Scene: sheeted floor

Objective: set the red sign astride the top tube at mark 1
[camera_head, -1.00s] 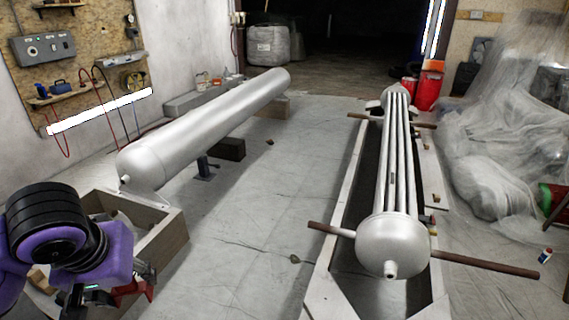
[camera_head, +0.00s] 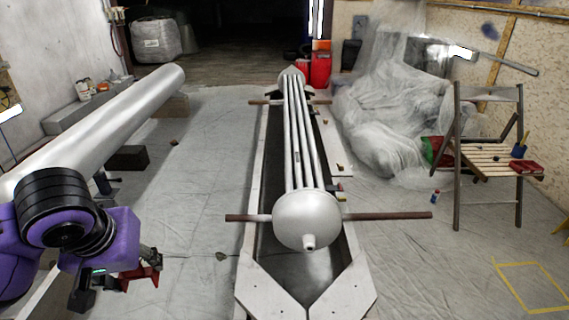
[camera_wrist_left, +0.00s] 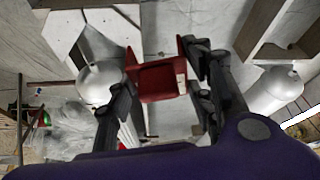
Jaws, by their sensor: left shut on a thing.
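My left gripper (camera_head: 122,279) is at the lower left of the head view, shut on the red sign (camera_head: 142,279). The wrist view shows the red sign (camera_wrist_left: 160,80) as a folded channel shape between the two dark fingers (camera_wrist_left: 160,98). The sign is in the air, left of the tube bundle and apart from it. The top tube (camera_head: 296,135) is among the long silver tubes running away from a rounded silver end cap (camera_head: 308,220). A small dark patch shows on the tubes, but I cannot read mark 1. My right gripper is not in view.
A white frame (camera_head: 250,210) surrounds the bundle, and a brown bar (camera_head: 390,216) sticks out sideways. A large silver cylinder (camera_head: 110,120) lies at left. A wooden chair (camera_head: 487,160) and plastic-draped things (camera_head: 385,125) stand at right. Floor between cylinder and frame is mostly clear.

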